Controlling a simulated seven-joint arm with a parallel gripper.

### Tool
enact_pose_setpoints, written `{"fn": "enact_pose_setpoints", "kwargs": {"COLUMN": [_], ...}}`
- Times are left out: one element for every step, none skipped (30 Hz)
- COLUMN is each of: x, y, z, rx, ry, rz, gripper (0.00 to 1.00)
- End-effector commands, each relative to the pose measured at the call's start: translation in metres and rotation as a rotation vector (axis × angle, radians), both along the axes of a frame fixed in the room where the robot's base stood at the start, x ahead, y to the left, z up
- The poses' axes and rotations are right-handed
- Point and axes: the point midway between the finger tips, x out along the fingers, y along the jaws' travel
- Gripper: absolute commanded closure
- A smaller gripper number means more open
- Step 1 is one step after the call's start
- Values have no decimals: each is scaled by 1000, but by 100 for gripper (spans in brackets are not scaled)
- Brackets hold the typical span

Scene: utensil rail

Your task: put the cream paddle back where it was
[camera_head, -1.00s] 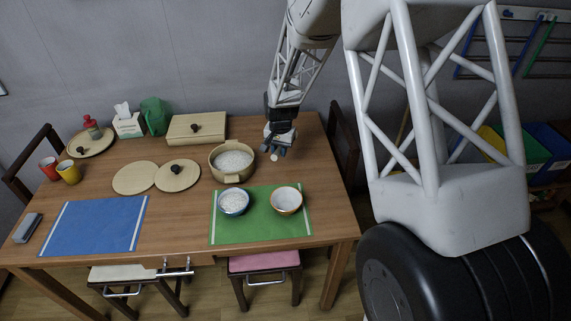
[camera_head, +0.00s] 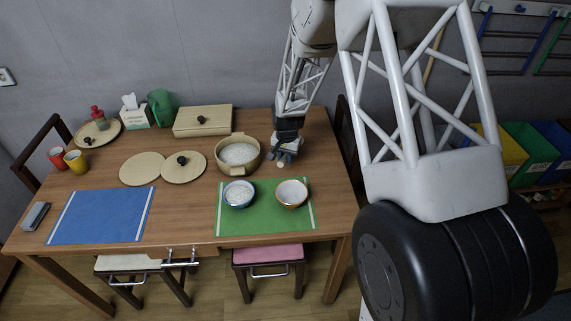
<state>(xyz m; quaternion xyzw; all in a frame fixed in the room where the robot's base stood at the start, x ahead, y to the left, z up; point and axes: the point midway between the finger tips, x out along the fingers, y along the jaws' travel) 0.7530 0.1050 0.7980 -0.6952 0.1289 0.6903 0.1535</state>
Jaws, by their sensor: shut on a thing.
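My gripper (camera_head: 286,155) is low over the wooden table, just right of the pot of rice (camera_head: 222,165). It is shut on the cream paddle (camera_head: 281,165), of which only a small pale round end shows below the fingers. The rest of the paddle is hidden by the gripper. The paddle is apart from the pot and behind the orange-rimmed bowl (camera_head: 291,205). I cannot tell whether it touches the tabletop.
A rice-filled blue bowl (camera_head: 239,203) stands on the green mat (camera_head: 260,226). A round board (camera_head: 140,169) and a knobbed lid (camera_head: 195,173) lie left of the pot. A lidded box (camera_head: 188,128) stands behind. A blue mat (camera_head: 100,217) lies at left.

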Motion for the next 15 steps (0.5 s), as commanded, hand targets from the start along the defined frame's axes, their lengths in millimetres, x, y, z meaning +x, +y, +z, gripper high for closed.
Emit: {"fn": "enact_pose_setpoints", "kwargs": {"x": [0, 0, 0, 0, -1, 0, 0, 0, 0, 0, 0, 0, 0, 0, 0], "y": [0, 0, 0, 0, 0, 0, 0, 0, 0, 0, 0, 0, 0, 0, 0], "z": [-2, -4, -6, -9, -12, -16, -19, -23, -27, -30, -32, -34, -36, -36, -37], "rx": [0, -1, 0, 0, 0, 0, -1, -1, 0, 0, 0, -1, -1, 0, 0], "ry": [1, 1, 2, 2, 2, 2, 1, 1, 2, 2, 2, 1, 1, 0, 0], "rz": [0, 0, 0, 0, 0, 0, 0, 0, 0, 0, 0, 0, 0, 0, 0], "gripper": [100, 100, 100, 100, 100, 100, 100, 100, 100, 100, 100, 100, 100, 100, 100]}}
